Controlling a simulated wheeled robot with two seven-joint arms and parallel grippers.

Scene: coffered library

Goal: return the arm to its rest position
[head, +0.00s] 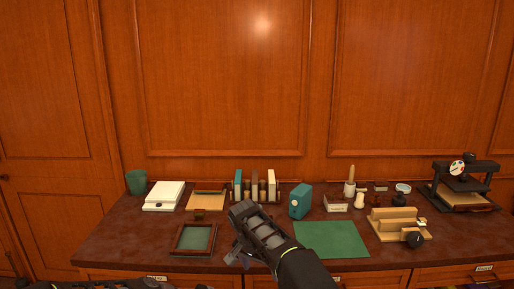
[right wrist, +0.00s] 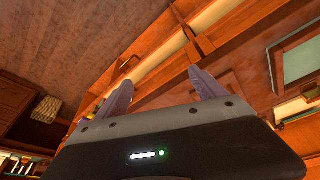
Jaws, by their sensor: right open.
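My right arm reaches up from the bottom of the head view, and its gripper (head: 238,257) is over the front edge of the desk, between the green-lined tray and the green mat. In the right wrist view the two fingers of the right gripper (right wrist: 163,92) stand apart with nothing between them. Only dark parts of my own body show along the bottom left edge of the head view; my left gripper cannot be made out there.
The brown desktop (head: 122,232) carries a green-lined tray (head: 194,238), a green mat (head: 333,240), a teal box (head: 300,201), upright books (head: 255,186), a white box (head: 164,195), a green cup (head: 136,182), a wooden jig (head: 398,222) and a black press (head: 464,180). Wood panelling stands behind.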

